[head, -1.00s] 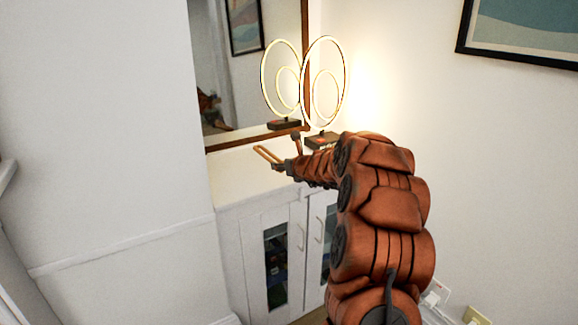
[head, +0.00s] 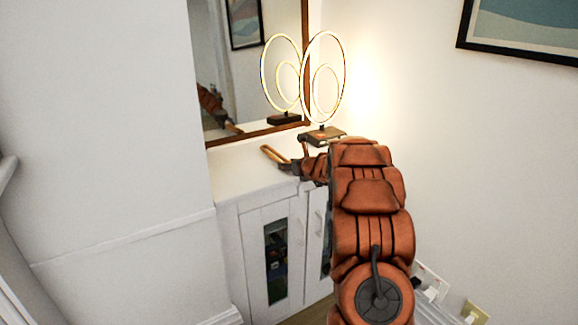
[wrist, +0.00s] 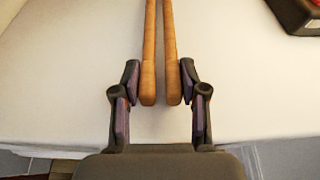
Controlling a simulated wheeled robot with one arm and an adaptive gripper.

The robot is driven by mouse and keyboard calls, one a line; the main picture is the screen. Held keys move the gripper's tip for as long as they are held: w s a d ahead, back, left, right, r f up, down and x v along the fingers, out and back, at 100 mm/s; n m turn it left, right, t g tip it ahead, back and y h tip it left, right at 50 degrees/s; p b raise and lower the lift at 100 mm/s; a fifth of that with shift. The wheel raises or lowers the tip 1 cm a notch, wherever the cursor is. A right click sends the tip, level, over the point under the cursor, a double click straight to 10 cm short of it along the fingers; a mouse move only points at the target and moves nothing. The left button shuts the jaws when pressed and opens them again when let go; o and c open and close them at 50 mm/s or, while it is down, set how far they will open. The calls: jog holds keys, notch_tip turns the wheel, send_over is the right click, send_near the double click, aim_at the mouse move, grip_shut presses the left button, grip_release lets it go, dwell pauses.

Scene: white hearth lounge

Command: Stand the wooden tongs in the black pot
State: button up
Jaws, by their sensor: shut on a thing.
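The wooden tongs (head: 273,154) are two light-brown arms held out over the white cabinet top. In the wrist view the tongs (wrist: 148,60) run away from me between the fingers, their far ends out of frame. My gripper (wrist: 160,82) is shut on them, a dark finger on each outer side. In the head view my gripper (head: 294,164) is above the front part of the cabinet top, left of the lamp. I cannot see a black pot in either view.
A lit ring lamp (head: 324,135) with a dark base stands on the cabinet top (head: 235,172), just beyond my arm. A framed mirror (head: 235,75) stands behind. A dark corner (wrist: 297,15) shows at the wrist view's top right. The cabinet top's left part looks clear.

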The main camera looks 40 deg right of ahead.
jog(key=o, duration=1.2)
jog(key=shift+r, duration=0.15)
jog(key=v, duration=1.2)
